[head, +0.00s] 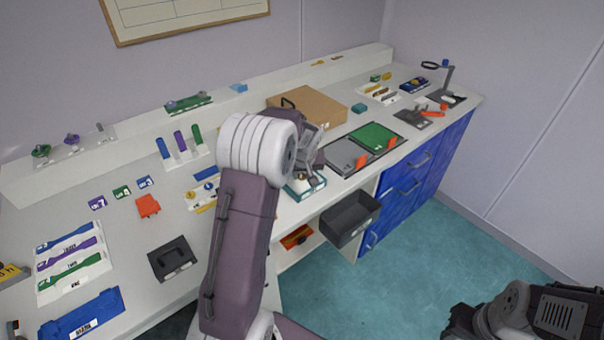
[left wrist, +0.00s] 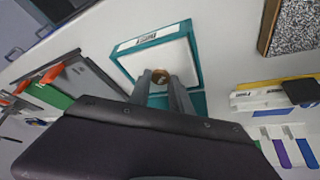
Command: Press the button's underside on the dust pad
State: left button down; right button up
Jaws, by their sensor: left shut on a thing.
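The dust pad is a white pad in a teal frame; in the left wrist view its white face and frame (left wrist: 188,50) lie just beyond my fingers, and in the head view its teal edge (head: 318,190) shows under my gripper. My left gripper (left wrist: 162,80) is shut on a small round brown-gold button (left wrist: 158,87), held at the fingertips over the pad. Whether the button's underside touches the pad cannot be told. In the head view my left gripper (head: 312,180) is partly hidden behind my own arm. My right arm shows at the lower right, its fingers not clear.
Right of the pad lie a grey tray (head: 346,154) and a green mat (head: 376,138) with orange clips. A brown box (head: 312,103) stands behind. A dark open drawer bin (head: 350,218) is below the front edge. Labelled racks and colored tools fill the left.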

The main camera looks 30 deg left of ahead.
dwell(0.6)
pick_arm(q)
notch_tip(320, 180, up, 7)
jog(key=p, duration=0.6)
jog(key=shift+f, duration=0.1)
